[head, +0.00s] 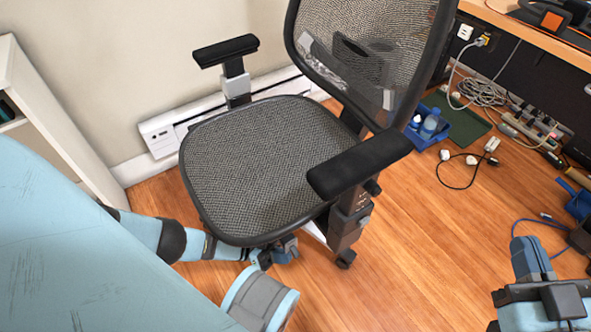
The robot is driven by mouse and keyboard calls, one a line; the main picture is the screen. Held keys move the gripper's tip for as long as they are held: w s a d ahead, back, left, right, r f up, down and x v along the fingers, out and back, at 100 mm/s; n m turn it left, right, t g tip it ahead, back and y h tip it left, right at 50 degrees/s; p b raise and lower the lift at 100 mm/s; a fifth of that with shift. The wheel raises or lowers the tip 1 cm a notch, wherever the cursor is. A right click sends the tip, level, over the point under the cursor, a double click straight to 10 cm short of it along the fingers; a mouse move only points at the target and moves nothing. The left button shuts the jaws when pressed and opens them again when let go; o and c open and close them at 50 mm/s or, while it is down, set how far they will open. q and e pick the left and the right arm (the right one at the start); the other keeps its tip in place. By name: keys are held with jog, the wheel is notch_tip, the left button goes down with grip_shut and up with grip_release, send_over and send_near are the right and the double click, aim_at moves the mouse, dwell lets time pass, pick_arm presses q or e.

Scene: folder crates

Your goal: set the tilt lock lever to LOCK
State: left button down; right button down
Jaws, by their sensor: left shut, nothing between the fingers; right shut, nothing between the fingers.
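The office chair has a dark mesh seat (255,155), a mesh backrest (365,55) and two black armrests. My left arm comes in from the left below the seat's front edge. My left gripper (280,250) is small in the picture, shut and empty, just under the front right of the seat. The tilt lock lever cannot be made out; the seat hides the underside, so I cannot tell its setting or whether the gripper touches it. My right gripper (530,258) is at the lower right, shut and empty, over the floor, apart from the chair.
The near armrest (358,162) stands above and right of my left gripper. A white shelf (60,125) is at the left. A blue bin (427,128) with bottles, coiled cables (482,92) and a power strip (530,128) lie at the right. Wood floor (420,235) between is mostly clear.

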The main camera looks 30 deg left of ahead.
aim_at(295, 252)
pick_arm(q)
jog(key=s+d+r+p, duration=0.1)
jog(key=d+r+p, duration=0.1)
jog(key=r, duration=0.5)
jog(key=shift+s+d+r, duration=0.15)
jog(key=shift+d+r, duration=0.2)
jog(key=shift+d, duration=0.35)
pick_arm(e)
jog(key=shift+s+a+f+m+g+h, duration=0.35)
jog(key=shift+s+m+h, duration=0.1)
jog(key=shift+m, duration=0.45)
jog(key=shift+r, duration=0.15)
pick_arm(q)
jog(key=shift+r+p, duration=0.15)
jog(key=shift+p, duration=0.15)
pick_arm(e)
jog(key=shift+r, duration=0.15)
pick_arm(q)
jog(key=shift+d+r, duration=0.2)
jog(key=shift+r, duration=0.05)
pick_arm(e)
jog(key=shift+w+r, duration=0.15)
